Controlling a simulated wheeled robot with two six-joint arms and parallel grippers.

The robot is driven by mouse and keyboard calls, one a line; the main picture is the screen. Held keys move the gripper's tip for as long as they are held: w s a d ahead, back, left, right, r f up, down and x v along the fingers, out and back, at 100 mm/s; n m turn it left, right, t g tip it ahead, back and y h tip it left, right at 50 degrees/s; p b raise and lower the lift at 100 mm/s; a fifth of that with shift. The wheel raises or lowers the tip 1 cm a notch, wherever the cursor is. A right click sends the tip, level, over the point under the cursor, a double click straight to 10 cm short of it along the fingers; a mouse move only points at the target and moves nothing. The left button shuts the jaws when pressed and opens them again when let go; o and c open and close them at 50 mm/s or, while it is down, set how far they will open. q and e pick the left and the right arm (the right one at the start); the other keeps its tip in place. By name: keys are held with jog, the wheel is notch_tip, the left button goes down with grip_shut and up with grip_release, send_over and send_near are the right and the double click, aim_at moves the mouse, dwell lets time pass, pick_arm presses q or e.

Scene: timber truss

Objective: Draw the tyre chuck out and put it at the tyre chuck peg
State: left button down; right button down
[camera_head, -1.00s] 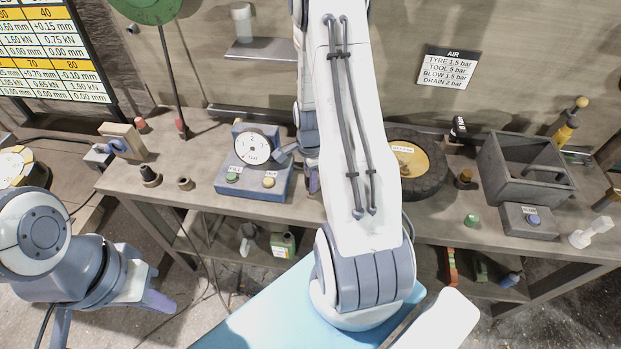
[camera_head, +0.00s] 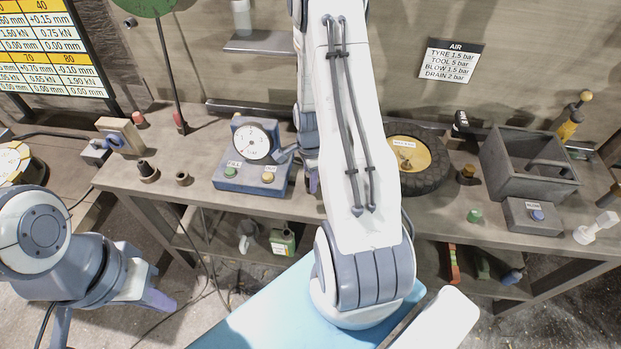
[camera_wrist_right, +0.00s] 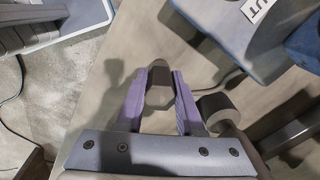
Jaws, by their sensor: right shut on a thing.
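My right gripper (camera_wrist_right: 160,95) is shut on a small grey and dark faceted piece, which I take for the tyre chuck (camera_wrist_right: 159,74). In the right wrist view the piece sits between the purple fingers, above the bench top. I cannot pick out a peg surely marked for the tyre chuck.
A dark cylinder (camera_wrist_right: 218,110) stands close to the right finger. On the bench (camera_head: 205,142) are a tyre (camera_head: 432,178), a grey open box (camera_head: 528,184), a dark cone (camera_head: 147,170) and a small ring (camera_head: 183,178). The bench's left part has free room.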

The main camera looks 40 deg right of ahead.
jog(key=shift+f, duration=0.25)
jog(key=shift+c, duration=2.3)
grip_release()
jog(key=shift+r, duration=0.1)
notch_tip(320, 180, up, 10)
jog(key=shift+r+b, duration=0.25)
jog(key=shift+b, duration=0.05)
